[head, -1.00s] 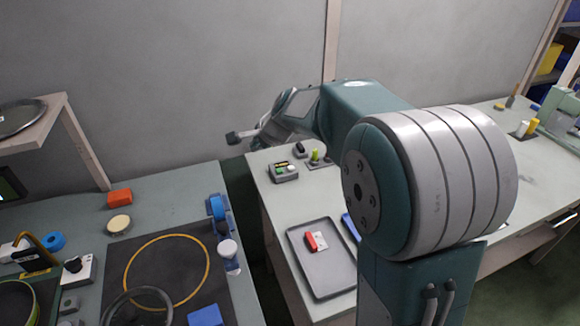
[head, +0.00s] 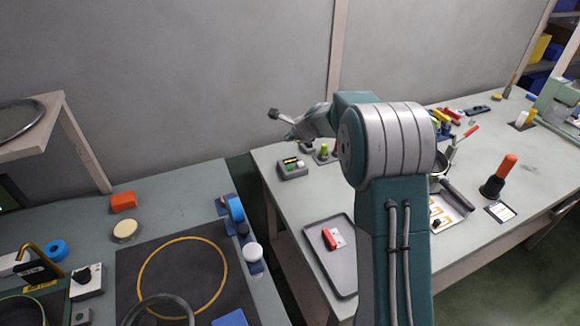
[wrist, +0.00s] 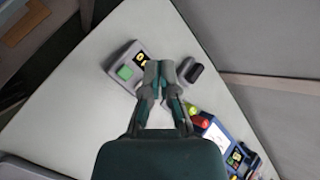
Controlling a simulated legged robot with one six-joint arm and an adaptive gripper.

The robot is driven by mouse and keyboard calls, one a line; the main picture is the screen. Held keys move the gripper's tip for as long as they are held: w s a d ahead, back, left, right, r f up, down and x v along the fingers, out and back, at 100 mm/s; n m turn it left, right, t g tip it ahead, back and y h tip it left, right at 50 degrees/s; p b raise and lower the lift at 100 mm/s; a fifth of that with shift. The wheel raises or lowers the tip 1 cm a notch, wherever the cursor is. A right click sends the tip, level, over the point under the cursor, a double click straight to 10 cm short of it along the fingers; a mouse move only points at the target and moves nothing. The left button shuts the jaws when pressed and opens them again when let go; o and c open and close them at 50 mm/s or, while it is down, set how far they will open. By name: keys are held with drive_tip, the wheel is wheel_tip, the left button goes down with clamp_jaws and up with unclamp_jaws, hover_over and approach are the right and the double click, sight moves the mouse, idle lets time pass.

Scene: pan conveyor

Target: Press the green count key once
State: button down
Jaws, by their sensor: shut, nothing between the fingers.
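The green count key (wrist: 124,72) shows in the wrist view on a small grey box (wrist: 113,62). A dark panel with yellow marks lies on the box beside the key. In the head view the same box (head: 293,171) stands near the left end of the right-hand table. My gripper (wrist: 166,66) is shut and empty. Its fingertips appear just right of the box in the wrist view and hide part of its right edge. The height gap above the key is hard to judge.
A dark rounded object (wrist: 190,70) stands right of the fingertips. A green-topped piece (head: 324,150) stands right of the box. A grey tray (head: 318,262) with a red-and-white item lies nearer. A gap separates the two tables.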

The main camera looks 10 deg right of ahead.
sight(291, 167)
drive_tip(key=f, duration=0.7)
drive_tip(key=shift+d, duration=0.2)
drive_tip(key=shift+d+f, duration=0.15)
drive_tip(key=shift+f, duration=0.7)
drive_tip(key=shift+f, duration=0.2)
idle(0.6)
drive_tip(key=shift+f, duration=0.15)
